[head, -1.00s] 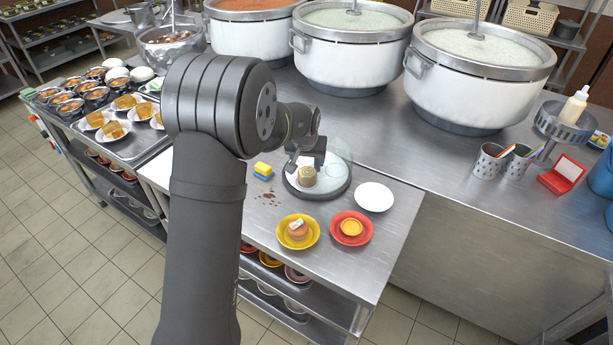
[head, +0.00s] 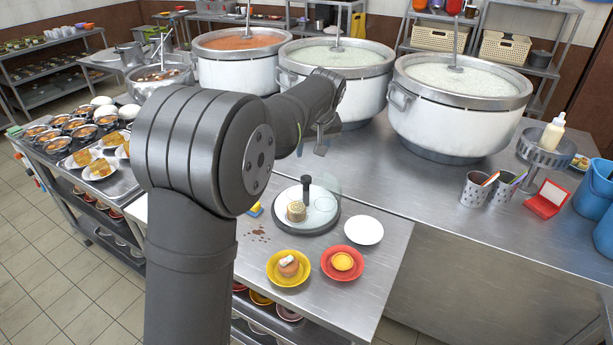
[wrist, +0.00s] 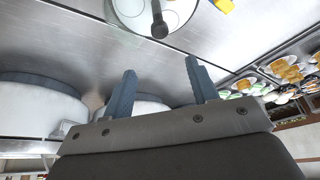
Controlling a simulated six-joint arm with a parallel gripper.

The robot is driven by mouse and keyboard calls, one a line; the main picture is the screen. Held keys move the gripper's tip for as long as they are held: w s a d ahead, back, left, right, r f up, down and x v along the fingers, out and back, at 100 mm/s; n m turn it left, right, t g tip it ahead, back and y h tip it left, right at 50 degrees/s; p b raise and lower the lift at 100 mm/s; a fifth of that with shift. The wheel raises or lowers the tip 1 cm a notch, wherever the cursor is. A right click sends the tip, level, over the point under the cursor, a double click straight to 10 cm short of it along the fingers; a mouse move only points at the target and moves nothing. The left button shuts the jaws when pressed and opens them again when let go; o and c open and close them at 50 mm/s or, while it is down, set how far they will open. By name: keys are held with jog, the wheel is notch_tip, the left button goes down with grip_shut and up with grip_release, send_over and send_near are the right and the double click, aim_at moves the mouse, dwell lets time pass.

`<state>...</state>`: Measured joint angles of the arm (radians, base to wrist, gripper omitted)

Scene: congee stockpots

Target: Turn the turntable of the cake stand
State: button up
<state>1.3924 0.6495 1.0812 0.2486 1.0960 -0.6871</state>
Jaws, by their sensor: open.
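The cake stand (head: 322,222) is on the steel table, with a pale round turntable top and a dark rim. A rolled pastry (head: 296,212) sits on its left part. A dark upright knob or post (head: 306,188) stands at its back, beside a clear, glass-like cover that is hard to make out. My gripper (head: 321,147) is open and empty, above and behind the stand, apart from it. In the wrist view, my gripper's two fingers (wrist: 160,66) are spread with nothing between them. Part of the stand's top and the dark knob (wrist: 159,25) show at the upper edge.
A white plate (head: 364,230), a red plate with a tart (head: 330,272) and a yellow plate with a cake (head: 275,277) lie in front. A sponge (head: 254,210) and brown spill are at left. Large stockpots (head: 457,105) stand behind.

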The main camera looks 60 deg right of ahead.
aim_at(306, 177)
jog(key=x, duration=1.4)
jog(key=shift+w+d+f, duration=0.1)
jog(key=shift+f, duration=0.3)
grip_shut()
